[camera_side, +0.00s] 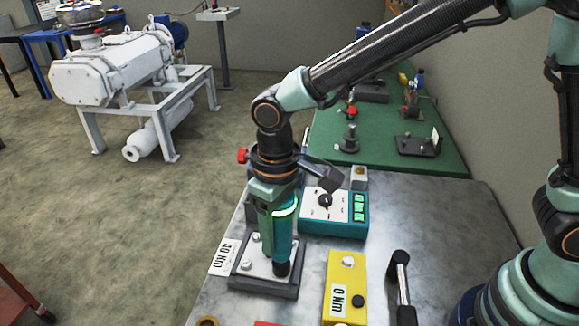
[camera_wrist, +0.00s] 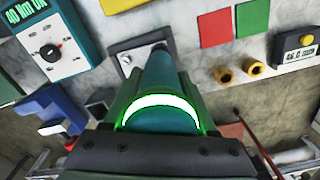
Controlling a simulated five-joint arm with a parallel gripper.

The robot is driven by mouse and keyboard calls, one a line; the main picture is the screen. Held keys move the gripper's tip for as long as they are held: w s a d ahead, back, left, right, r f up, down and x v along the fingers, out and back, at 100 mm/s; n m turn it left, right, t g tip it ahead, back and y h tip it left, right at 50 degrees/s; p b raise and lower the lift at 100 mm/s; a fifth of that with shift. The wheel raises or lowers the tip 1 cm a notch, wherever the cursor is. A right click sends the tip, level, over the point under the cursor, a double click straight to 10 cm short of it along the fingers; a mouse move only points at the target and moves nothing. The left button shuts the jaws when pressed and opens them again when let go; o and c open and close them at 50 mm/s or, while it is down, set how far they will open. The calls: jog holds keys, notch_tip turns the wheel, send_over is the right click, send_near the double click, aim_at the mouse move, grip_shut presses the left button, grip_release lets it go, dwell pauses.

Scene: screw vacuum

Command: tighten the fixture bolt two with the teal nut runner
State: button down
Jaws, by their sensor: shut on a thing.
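My gripper (camera_side: 271,208) is shut on the teal nut runner (camera_side: 281,240), which stands about upright with a lit green-white ring around its body. In the wrist view the runner (camera_wrist: 155,75) points away between my jaws. The fixture (camera_side: 263,291), a dark block with a pale plate, is under it. The runner's dark lower end is at the plate's right front corner and covers what is beneath it. I cannot tell whether it is seated on a bolt. Other bolts (camera_side: 247,265) show on the plate's left side and back.
A teal controller box (camera_side: 333,226) stands right of the fixture. A yellow box marked 0 Nm (camera_side: 343,285) and a black-handled tool (camera_side: 402,285) lie nearer. A 40 Nm card (camera_side: 222,257) is at left. The wrist view shows two brass sockets (camera_wrist: 253,68).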

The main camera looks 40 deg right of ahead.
aim_at(277, 213)
jog(key=shift+f, duration=0.8)
dwell(3.7)
jog(key=shift+r, duration=2.6)
